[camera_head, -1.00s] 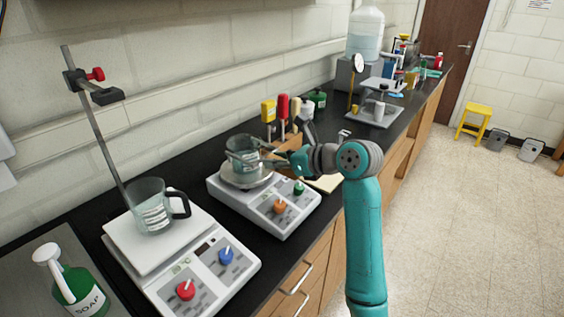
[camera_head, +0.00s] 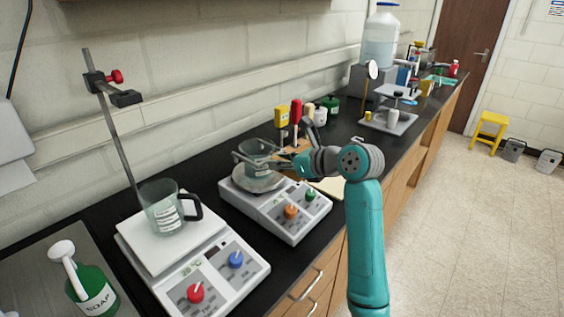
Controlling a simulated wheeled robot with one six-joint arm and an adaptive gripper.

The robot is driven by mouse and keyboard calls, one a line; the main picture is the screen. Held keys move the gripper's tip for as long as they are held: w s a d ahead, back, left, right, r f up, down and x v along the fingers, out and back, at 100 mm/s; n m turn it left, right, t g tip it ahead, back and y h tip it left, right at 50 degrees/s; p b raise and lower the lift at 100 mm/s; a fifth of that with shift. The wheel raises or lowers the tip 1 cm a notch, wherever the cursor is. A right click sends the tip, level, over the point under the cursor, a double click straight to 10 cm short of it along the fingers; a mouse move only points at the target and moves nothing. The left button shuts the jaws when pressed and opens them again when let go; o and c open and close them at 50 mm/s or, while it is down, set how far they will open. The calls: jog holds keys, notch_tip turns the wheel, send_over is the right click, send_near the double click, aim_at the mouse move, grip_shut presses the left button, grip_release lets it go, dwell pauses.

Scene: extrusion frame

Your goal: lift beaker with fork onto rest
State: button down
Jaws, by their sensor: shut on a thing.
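A clear glass beaker (camera_head: 258,152) with a pale label is at the round plate (camera_head: 258,181) of the middle hotplate (camera_head: 268,207). Thin grey fork prongs (camera_head: 240,158) run along its sides. My gripper (camera_head: 297,164) is to the right of the beaker and is shut on the fork's handle end. My own wrist partly hides the grip. I cannot tell whether the beaker touches the plate or hangs just above it. I cannot tell which thing is the rest.
A second beaker with a black handle (camera_head: 168,207) stands on the white-topped device (camera_head: 180,245) in front. A clamp stand (camera_head: 112,140) rises behind it. A green soap bottle (camera_head: 92,289) is at lower left. Colourful-handled tools (camera_head: 296,112) stand behind my gripper.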

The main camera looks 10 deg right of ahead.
jog(key=shift+r, duration=2.55)
dwell(0.5)
jog(key=w+d, duration=0.1)
jog(key=d, duration=2.3)
jog(key=shift+w+d, duration=0.35)
jog(key=shift+d, duration=0.05)
dwell(2.3)
